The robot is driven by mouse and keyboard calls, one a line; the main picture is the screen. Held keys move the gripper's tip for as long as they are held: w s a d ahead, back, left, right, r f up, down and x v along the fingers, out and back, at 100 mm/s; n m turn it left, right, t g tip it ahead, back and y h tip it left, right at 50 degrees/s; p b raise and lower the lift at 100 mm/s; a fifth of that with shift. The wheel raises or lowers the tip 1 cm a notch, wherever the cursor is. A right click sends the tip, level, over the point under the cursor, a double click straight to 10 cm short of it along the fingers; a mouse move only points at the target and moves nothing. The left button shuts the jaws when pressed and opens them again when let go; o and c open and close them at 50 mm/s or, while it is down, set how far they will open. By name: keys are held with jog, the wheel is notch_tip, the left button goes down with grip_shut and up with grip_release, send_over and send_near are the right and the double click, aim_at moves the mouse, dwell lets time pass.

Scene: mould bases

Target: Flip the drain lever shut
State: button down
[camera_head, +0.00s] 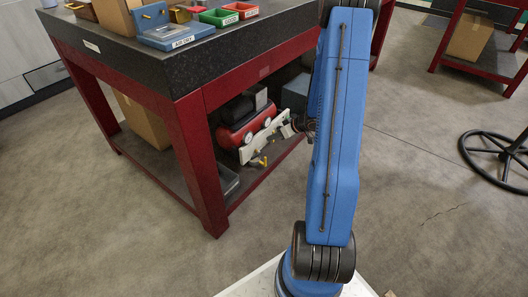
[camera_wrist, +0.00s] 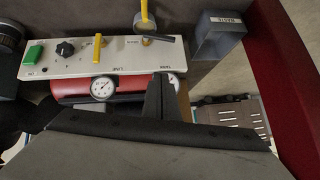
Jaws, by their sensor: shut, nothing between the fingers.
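The white control panel (camera_wrist: 70,60) is in front of the red compressor tank (camera_wrist: 75,88) in the wrist view. A short yellow lever (camera_wrist: 97,47) stands upright in the picture on the panel. A second, longer yellow lever (camera_wrist: 146,16) rises past the panel's far edge, beside a black bar (camera_wrist: 160,38).
A green button (camera_wrist: 33,55), a black knob (camera_wrist: 65,48) and a round gauge (camera_wrist: 103,88) are close by. A grey open box (camera_wrist: 218,38) is at the right. In the head view the compressor (camera_head: 236,122) stands on the lower shelf under the dark bench top (camera_head: 120,60), between red legs (camera_head: 200,165).

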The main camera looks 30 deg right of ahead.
jog(key=w+a+f, duration=0.2)
jog(key=f, duration=0.4)
jog(key=w+a+f, duration=0.2)
jog(key=w+f, duration=0.1)
jog(key=f, duration=0.3)
jog(key=shift+a+y, duration=0.25)
jog(key=shift+y, duration=0.15)
